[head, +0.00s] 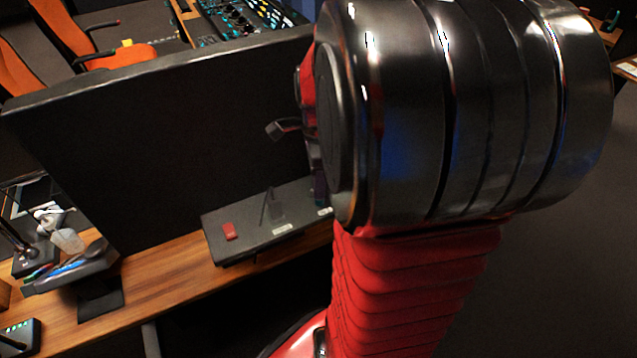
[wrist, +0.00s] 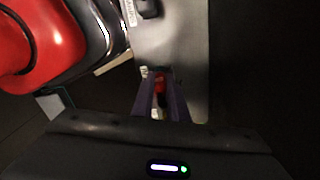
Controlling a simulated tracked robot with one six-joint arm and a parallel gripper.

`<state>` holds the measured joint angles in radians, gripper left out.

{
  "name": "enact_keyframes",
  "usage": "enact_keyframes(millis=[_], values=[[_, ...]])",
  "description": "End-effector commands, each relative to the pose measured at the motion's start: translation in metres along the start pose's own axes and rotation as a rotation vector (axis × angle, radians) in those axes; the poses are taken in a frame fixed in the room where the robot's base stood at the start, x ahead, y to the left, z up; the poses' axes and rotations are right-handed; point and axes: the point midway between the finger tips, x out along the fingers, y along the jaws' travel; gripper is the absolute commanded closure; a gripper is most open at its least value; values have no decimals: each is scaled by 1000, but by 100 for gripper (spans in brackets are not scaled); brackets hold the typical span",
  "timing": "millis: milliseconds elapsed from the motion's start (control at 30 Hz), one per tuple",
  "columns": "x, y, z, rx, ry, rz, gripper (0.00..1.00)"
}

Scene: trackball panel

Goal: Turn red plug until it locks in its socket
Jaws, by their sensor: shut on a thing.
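My gripper (wrist: 161,76) shows in the wrist view as two purple fingers reaching down to the grey panel (wrist: 185,40). The red plug (wrist: 159,86) is between the fingers, and they are shut on it. Its lower part and the socket are hidden, so I cannot tell how far it is turned. In the head view my arm covers the plug and most of my gripper. A strip of purple finger (head: 320,188) shows at the right end of the panel (head: 245,249).
A tray of pens (head: 70,270) is on the wooden desk (head: 165,290) at left.

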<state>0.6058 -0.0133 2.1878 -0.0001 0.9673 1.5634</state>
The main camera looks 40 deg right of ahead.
Motion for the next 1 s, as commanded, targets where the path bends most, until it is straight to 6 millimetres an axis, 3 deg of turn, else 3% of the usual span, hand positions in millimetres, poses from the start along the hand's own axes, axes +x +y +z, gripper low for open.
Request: enact_keyframes(millis=[167,200,467,767,1000], values=[[2,1,0,-1,0,5,100],[2,1,0,-1,0,5,84],[1,1,0,-2,0,2,66],[-1,0,0,-2,0,0,65],[-20,-1,0,-2,0,-2,65]])
